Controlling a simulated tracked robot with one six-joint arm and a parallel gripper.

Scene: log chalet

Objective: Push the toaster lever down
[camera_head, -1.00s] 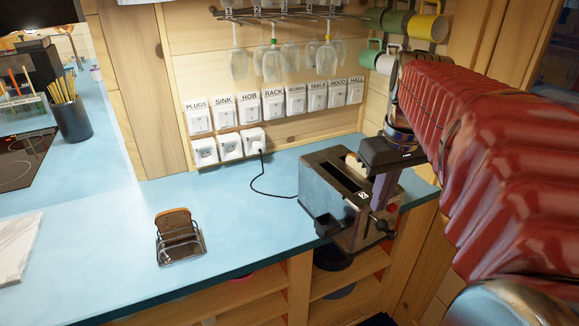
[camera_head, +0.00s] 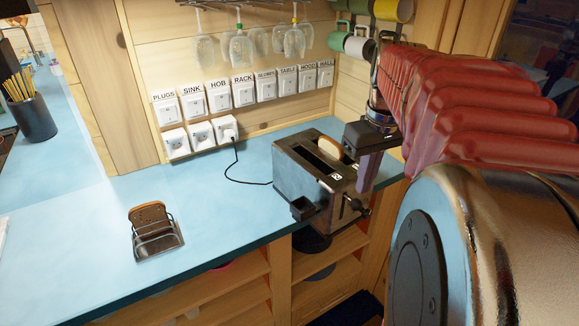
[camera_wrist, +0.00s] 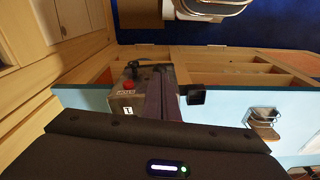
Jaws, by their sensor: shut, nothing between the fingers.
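The metal toaster (camera_head: 290,178) stands on the blue counter near its front edge, with a bread slice (camera_head: 331,147) showing in one slot. A dark square lever (camera_head: 302,208) sticks out low at its left front end; a dark knob (camera_head: 356,205) sticks out further right. In the wrist view the square lever (camera_wrist: 196,96) is right of my fingers and a red button (camera_wrist: 128,85) is left of them. My gripper (camera_head: 365,188) is shut and empty, its fingers pointing down at the toaster's right side in the head view. Contact with the toaster cannot be told.
A toast rack (camera_head: 156,240) with brown toast stands on the counter to the left. A black cord (camera_head: 237,178) runs from the toaster to a wall socket. Glasses (camera_head: 242,48) and mugs (camera_head: 360,46) hang behind. The counter between rack and toaster is clear.

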